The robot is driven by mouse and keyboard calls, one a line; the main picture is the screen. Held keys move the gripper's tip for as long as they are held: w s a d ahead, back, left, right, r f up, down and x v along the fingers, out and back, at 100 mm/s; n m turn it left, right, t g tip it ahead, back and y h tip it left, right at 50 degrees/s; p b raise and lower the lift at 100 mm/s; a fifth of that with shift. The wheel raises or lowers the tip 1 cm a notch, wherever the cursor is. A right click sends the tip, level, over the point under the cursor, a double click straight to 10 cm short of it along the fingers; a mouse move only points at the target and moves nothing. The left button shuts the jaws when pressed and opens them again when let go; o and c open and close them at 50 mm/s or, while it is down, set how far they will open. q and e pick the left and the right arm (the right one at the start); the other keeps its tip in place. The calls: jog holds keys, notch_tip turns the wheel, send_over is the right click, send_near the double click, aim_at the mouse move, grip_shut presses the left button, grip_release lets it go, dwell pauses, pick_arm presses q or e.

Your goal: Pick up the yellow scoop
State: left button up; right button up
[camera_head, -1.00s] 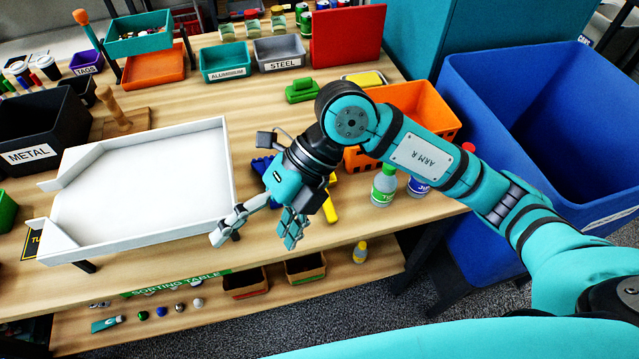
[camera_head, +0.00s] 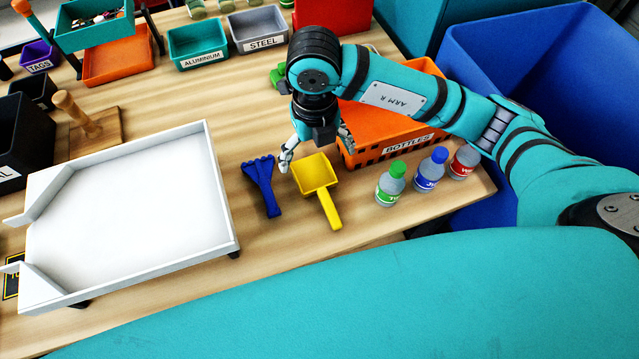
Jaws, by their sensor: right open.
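The yellow scoop (camera_head: 318,178) lies on the wooden table, its square pan toward the back and its handle pointing toward the front edge. My right gripper (camera_head: 316,152) hangs from above just behind the scoop's pan, fingers pointing down. It is open, with one finger left of the pan's back edge and the other to the right. Nothing shows between the fingers, and I cannot tell how high they are above the table. My left gripper is not in view.
A blue rake-like tool (camera_head: 262,184) lies just left of the scoop. An orange BOTTLES crate (camera_head: 384,148) stands close on the right, with three capped bottles (camera_head: 391,185) in front. A white tray (camera_head: 232,240) stands at left. A blue bin (camera_head: 560,90) is beyond the table's right end.

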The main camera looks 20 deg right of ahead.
aim_at(317, 187)
notch_tip(317, 187, down, 7)
jog(key=shift+w+f+p, duration=0.15)
jog(key=shift+p, duration=0.7)
jog(key=shift+d+f+p, duration=0.1)
jog(key=shift+f+p, duration=0.25)
notch_tip(317, 187, down, 4)
jog(key=shift+d+r+p, duration=0.1)
jog(key=shift+r+p, duration=0.1)
jog(key=shift+p, duration=0.45)
jog(key=shift+f, duration=0.3)
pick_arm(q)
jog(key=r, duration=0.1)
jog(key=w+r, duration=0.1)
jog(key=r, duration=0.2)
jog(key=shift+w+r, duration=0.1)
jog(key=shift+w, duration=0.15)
pick_arm(e)
jog(key=c, duration=1.1)
